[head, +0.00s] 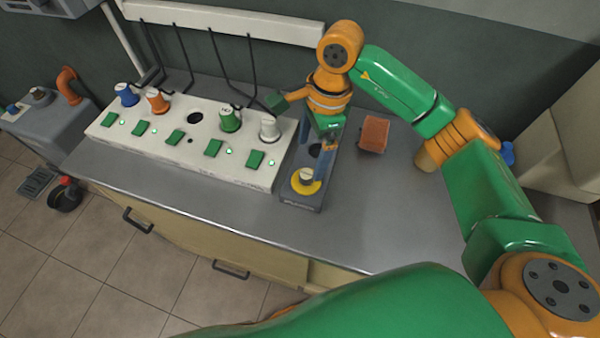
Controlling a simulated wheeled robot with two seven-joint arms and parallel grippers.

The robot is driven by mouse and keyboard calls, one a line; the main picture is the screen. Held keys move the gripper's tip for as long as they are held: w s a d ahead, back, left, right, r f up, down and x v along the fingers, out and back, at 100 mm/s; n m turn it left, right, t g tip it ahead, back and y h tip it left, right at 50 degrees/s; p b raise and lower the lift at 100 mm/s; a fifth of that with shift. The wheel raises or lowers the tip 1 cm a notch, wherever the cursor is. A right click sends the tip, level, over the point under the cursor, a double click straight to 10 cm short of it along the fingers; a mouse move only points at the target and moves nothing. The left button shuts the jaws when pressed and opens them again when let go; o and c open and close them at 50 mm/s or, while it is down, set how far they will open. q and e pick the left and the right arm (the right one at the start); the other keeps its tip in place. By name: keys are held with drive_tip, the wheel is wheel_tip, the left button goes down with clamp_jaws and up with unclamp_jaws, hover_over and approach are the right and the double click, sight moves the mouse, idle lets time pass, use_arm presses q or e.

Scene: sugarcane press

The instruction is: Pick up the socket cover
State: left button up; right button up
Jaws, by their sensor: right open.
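A round yellow piece with a pale knob (306,181), which looks like the socket cover, sits on the front end of a narrow grey box (303,200). A dark round opening shows behind it in the same box. My right gripper (327,168) points down over this box, just behind and right of the yellow piece. Its jaws are open, and I see nothing held between them. The fingers partly hide the box top, and I cannot tell whether they touch anything. My left gripper is out of view.
A long white panel (190,168) with green switches stands left of the box. It carries blue (126,95), orange (157,100), green (229,119) and white (269,129) plugs. A reddish-brown block (374,134) lies right of the gripper. The grey worktop's (350,220) front is clear.

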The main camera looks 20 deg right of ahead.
sight(307, 173)
drive_tip(key=shift+s+f, duration=0.2)
drive_tip(key=shift+f, duration=0.15)
drive_tip(key=f+p, duration=0.2)
drive_tip(key=f, duration=0.1)
drive_tip(key=a+f+p, duration=0.1)
drive_tip(key=f, duration=0.1)
drive_tip(key=shift+s+f, duration=0.25)
drive_tip(key=shift+a+f, duration=0.1)
drive_tip(key=shift+f, duration=0.35)
drive_tip(key=c, duration=1.1)
